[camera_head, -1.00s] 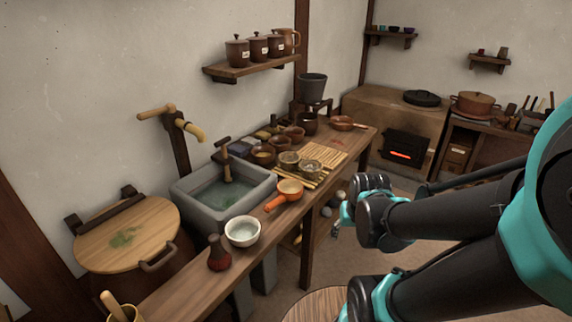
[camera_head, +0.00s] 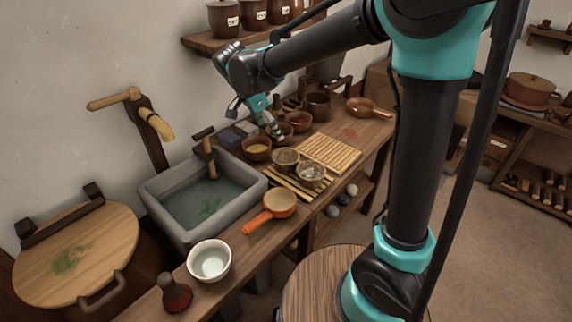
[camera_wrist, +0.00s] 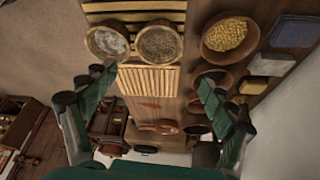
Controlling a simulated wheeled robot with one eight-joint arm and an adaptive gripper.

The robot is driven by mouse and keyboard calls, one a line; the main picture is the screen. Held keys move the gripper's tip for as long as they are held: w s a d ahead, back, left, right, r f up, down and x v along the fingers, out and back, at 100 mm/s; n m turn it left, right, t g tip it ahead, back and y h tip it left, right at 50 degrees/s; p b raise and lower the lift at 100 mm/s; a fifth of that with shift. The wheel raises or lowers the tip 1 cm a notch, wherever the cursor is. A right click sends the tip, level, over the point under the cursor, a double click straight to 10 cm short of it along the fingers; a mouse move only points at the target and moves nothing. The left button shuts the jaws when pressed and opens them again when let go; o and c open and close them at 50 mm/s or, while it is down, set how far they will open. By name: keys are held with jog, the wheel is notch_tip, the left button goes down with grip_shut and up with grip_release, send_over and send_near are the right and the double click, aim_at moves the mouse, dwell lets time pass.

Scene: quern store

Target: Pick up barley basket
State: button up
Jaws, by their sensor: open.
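Two small round baskets of grain stand side by side on a slatted bamboo mat (camera_head: 290,188) on the counter. One basket (camera_head: 286,160) holds grey-brown grain, and it also shows in the wrist view (camera_wrist: 159,43). The other basket (camera_head: 311,174) holds paler, whitish contents, and it also shows in the wrist view (camera_wrist: 107,42). No readable label tells which is barley. My gripper (camera_head: 272,128) is above the counter, behind the baskets near the brown bowls. In the wrist view my gripper (camera_wrist: 155,80) is open and empty, with both baskets beyond its fingertips.
A bowl of yellow grain (camera_head: 256,148) stands close left of the grey-brown basket. A light slatted board (camera_head: 329,153) lies to the right. An orange-handled pan (camera_head: 272,206), white bowl (camera_head: 209,261) and stone sink (camera_head: 170,225) are in front and left. A shelf with jars (camera_head: 205,42) hangs above.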

aim_at(287, 161)
jog(key=x, duration=1.7)
jog(key=shift+s+a, duration=0.1)
jog(key=shift+s, duration=0.05)
jog(key=shift+c, duration=0.5)
jog(key=c, duration=1)
